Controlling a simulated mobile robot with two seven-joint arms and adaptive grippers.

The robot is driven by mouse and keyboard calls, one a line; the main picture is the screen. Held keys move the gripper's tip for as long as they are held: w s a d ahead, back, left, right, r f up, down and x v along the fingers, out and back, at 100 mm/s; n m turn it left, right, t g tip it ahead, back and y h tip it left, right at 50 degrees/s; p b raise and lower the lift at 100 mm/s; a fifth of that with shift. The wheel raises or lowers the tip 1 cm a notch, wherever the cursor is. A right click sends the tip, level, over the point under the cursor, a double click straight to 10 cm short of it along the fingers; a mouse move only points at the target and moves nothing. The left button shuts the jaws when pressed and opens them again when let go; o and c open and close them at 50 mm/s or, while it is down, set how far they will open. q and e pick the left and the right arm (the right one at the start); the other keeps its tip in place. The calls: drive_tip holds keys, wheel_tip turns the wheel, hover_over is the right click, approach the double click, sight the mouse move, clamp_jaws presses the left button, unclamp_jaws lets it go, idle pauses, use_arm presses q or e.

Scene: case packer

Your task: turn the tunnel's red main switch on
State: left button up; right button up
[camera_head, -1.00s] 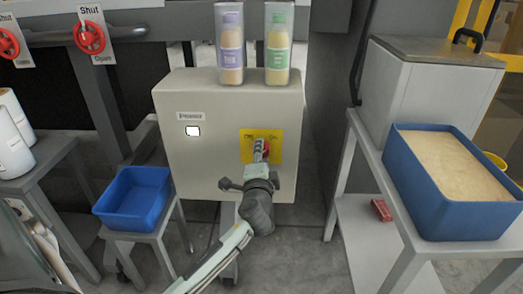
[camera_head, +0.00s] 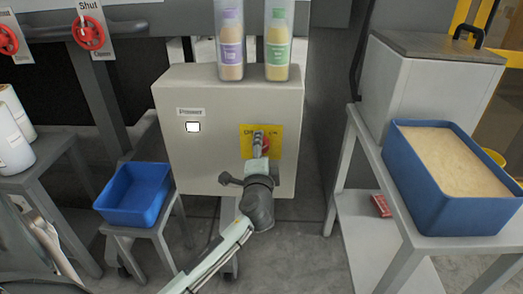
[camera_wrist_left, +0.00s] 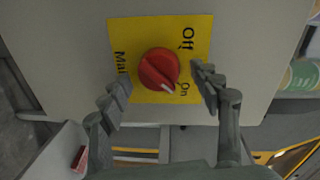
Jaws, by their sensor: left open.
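The red main switch (camera_wrist_left: 159,70) is a round knob on a yellow plate (camera_wrist_left: 128,32) marked Main, Off and On. In the left wrist view the knob's white mark points down and right, close to the word On. The plate also shows on the front of the beige box (camera_head: 215,150) in the head view, with the knob (camera_head: 266,146) partly hidden by my gripper. My left gripper (camera_wrist_left: 165,82) is open in front of the plate. Its fingers stand on either side of the knob, with visible gaps. My right gripper is not in view.
Two bottles, purple-labelled (camera_head: 230,45) and green-labelled (camera_head: 277,45), stand on the box. A lit white indicator (camera_head: 193,127) is at its upper left. A blue bin (camera_head: 135,195) sits on a stool at left. A blue tub (camera_head: 450,215) stands on a table at right.

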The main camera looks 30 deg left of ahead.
use_arm(q)
drive_tip(key=f+v, duration=0.1)
drive_tip(key=v, duration=1.1)
drive_tip(key=shift+r, duration=0.4)
drive_tip(key=s+f+n+g+h, duration=0.2)
drive_tip(key=f+g, duration=0.1)
drive_tip(key=f, duration=0.6)
drive_tip(key=s+f+n+g+h, duration=0.1)
drive_tip(key=s+f+g, duration=0.15)
drive_tip(key=f, duration=0.65)
drive_tip(key=s+d+f+n+g+h, duration=0.2)
drive_tip(key=s+f+g, duration=0.1)
drive_tip(key=s+f, duration=0.4)
drive_tip(key=s+d+f+n+g+h, duration=0.2)
drive_tip(key=s+f+n+g, duration=0.1)
drive_tip(key=s+f, duration=0.4)
wheel_tip(320, 180, down, 3)
drive_tip(key=shift+f+h, duration=0.1)
drive_tip(key=shift+h, duration=0.3)
